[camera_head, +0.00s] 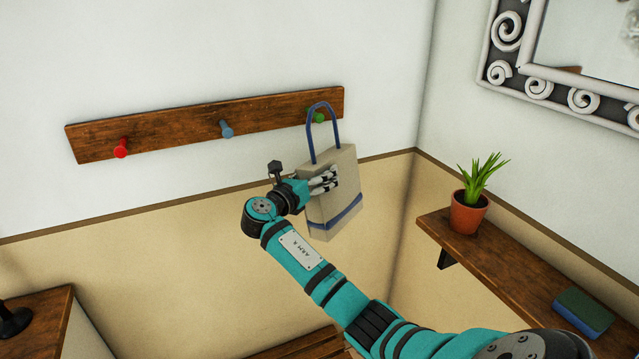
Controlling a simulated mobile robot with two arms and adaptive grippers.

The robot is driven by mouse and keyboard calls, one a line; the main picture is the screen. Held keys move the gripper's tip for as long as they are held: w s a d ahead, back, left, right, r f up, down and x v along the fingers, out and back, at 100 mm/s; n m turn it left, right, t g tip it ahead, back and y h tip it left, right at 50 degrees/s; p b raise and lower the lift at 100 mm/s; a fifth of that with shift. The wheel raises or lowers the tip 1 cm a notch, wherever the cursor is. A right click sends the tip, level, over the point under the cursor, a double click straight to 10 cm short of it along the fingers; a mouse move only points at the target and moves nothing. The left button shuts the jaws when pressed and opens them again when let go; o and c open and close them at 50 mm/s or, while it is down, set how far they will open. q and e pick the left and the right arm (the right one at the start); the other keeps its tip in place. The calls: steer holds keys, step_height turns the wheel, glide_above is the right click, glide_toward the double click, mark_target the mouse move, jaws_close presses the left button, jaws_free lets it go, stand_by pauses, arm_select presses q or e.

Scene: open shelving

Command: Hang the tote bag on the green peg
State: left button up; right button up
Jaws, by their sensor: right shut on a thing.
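The tote bag (337,188) is beige with a blue band and a tall blue handle loop. It is upright and slightly tilted, in front of the wall below the right end of the wooden peg rail (175,131). The green peg (317,117) shows inside the handle loop, below the loop's top. I cannot tell whether the loop is around the peg or only in front of it. My right gripper (325,181) is shut on the tote bag at its left side; the fingertips partly cover the bag. My left gripper is not in view.
A blue peg (226,129) and a red peg (121,148) are on the same rail to the left. A right-hand shelf (490,252) holds a potted plant (469,211) and a book (584,312). A framed mirror (580,60) hangs above it. The wall around the bag is clear.

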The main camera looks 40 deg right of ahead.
steer(key=shift+w+d+f+b, duration=0.2)
steer(key=shift+w+b, duration=0.3)
steer(key=shift+w, duration=0.1)
steer(key=shift+w+d+f+b, duration=0.15)
steer(key=shift+w+d+b, duration=0.05)
steer(key=shift+w+b, duration=0.3)
steer(key=shift+w+f+p, duration=0.25)
steer(key=shift+f+p, duration=0.05)
steer(key=shift+p, duration=0.05)
steer(key=o, duration=1.7)
steer(key=shift+f, duration=0.2)
